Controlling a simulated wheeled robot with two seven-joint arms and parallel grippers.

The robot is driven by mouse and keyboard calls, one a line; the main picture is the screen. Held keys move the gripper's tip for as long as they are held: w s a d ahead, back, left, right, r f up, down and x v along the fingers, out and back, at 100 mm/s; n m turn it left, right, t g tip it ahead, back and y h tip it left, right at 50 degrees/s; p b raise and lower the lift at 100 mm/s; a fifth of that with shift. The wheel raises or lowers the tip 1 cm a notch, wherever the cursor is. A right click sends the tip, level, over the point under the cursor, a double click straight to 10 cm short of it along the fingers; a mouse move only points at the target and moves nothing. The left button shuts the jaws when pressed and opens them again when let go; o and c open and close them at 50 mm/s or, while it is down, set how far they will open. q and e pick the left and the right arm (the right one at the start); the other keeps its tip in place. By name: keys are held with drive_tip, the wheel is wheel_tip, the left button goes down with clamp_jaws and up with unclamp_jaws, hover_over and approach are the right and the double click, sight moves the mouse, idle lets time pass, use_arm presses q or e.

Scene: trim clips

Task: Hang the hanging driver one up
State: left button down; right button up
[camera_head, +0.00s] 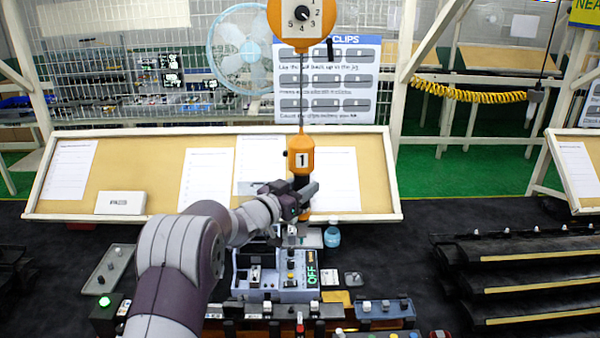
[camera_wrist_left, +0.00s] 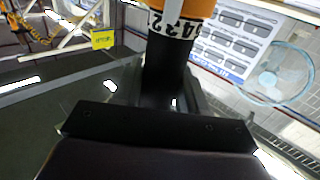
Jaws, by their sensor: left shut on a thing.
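The hanging driver one (camera_head: 301,158) is an orange tool with a white "1" label and a dark lower part. It stands upright in front of the tilted board. A thin cord runs from its top up to the orange balancer (camera_head: 302,14), which has a numbered dial. My left gripper (camera_head: 300,195) is shut on the driver's dark part, just below the label. In the left wrist view the black grip of the driver (camera_wrist_left: 166,70) is between my fingers, with an orange end and a number band above it. My right gripper is not in view.
A tan board with papers (camera_head: 130,165) is behind. Black racks (camera_head: 520,262) stand at right.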

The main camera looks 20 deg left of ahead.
use_arm(q)
unclamp_jaws()
drive_tip(key=shift+f, duration=0.15)
idle(0.7)
drive_tip(key=shift+r+v, duration=0.2)
drive_tip(key=shift+v, duration=0.65)
drive_tip(key=shift+r+v, duration=0.2)
drive_tip(key=shift+v, duration=0.6)
drive_tip(key=shift+r+v, duration=0.2)
drive_tip(key=shift+v, duration=0.65)
approach(297, 186)
drive_tip(key=shift+w+d+r+p, duration=0.15)
drive_tip(key=shift+w+r+p, duration=0.05)
drive_tip(key=shift+w, duration=0.25)
drive_tip(key=shift+w+d+r+p, duration=0.15)
drive_tip(key=shift+w+r+p, duration=0.05)
drive_tip(key=shift+w, duration=0.2)
